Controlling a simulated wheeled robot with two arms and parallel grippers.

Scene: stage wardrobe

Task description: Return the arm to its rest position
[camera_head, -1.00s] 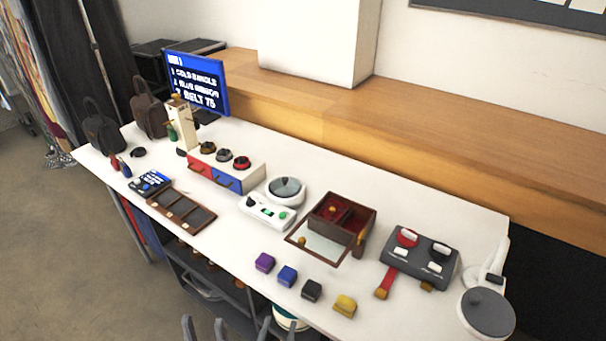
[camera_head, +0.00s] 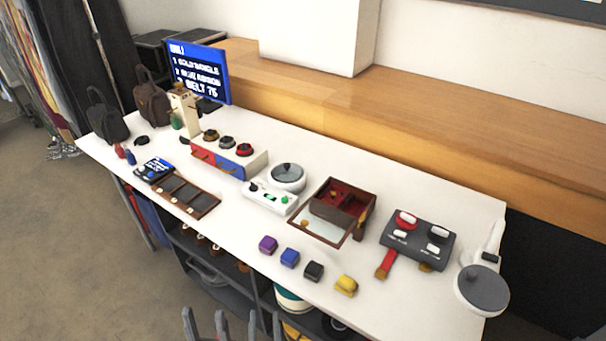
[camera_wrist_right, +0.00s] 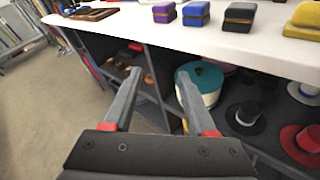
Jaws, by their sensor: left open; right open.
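My left gripper (camera_head: 205,322) shows at the bottom edge of the head view, with its grey fingers apart and nothing between them. My right gripper (camera_head: 264,326) is beside it to the right, also open and empty. Both are in front of the table's near edge, apart from the things on it. In the right wrist view, the right gripper (camera_wrist_right: 157,82) has its two fingers spread before the shelf under the table. Most of both arms is out of view.
The white table (camera_head: 240,235) holds purple, blue, black and yellow blocks near its front edge, an open brown box (camera_head: 361,222), a grey control box (camera_head: 418,243) and a blue screen (camera_head: 200,72). Floor at left is clear.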

